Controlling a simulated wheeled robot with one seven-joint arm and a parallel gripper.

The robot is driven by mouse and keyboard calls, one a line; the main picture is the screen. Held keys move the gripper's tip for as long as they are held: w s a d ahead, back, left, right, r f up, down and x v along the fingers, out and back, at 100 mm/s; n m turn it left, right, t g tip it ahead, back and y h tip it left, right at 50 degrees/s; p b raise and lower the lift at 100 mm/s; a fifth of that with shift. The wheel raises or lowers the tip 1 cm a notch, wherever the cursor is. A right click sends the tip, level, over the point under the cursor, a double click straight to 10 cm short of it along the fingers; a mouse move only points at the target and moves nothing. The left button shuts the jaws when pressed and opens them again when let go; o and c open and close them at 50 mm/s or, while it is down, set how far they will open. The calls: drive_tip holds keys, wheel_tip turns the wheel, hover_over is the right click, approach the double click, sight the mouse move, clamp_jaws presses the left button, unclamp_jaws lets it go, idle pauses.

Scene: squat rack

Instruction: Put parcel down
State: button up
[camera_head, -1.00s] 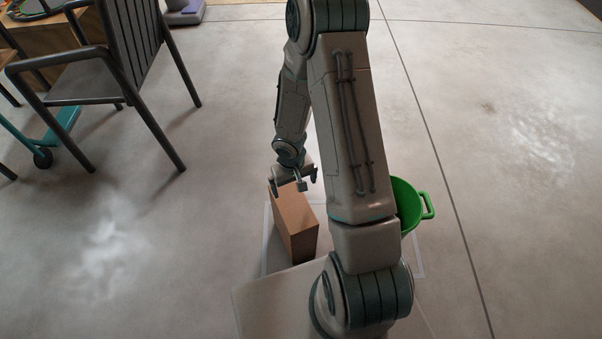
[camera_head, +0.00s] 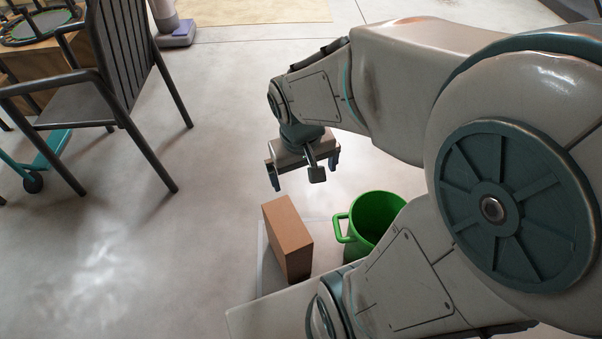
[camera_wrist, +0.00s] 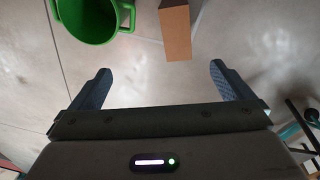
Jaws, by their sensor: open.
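The parcel is a brown box (camera_head: 288,238) standing upright on the floor inside a pale outlined area (camera_head: 263,262), left of a green bucket. It also shows at the top of the wrist view (camera_wrist: 176,32), beyond my fingertips. My gripper (camera_head: 305,180) is above the parcel and apart from it, with its jaws spread. In the wrist view the two fingers (camera_wrist: 160,80) are wide apart with only bare floor between them. The parcel's lower right part is close to my own body in the head view.
The green bucket (camera_head: 372,222) stands just right of the parcel; my arm hides part of it. A dark metal chair (camera_head: 95,80) stands at the left, with a teal scooter (camera_head: 45,160) beside it. The floor left of and beyond the parcel is clear.

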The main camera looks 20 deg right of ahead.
drive_tip(key=shift+y, duration=0.5)
drive_tip(key=shift+s+a+r, duration=0.45)
drive_tip(key=shift+s+r, duration=0.15)
drive_tip(key=shift+s, duration=0.2)
drive_tip(key=shift+s+a+r, duration=0.4)
drive_tip(key=shift+s+r, duration=0.2)
drive_tip(key=shift+s, duration=0.2)
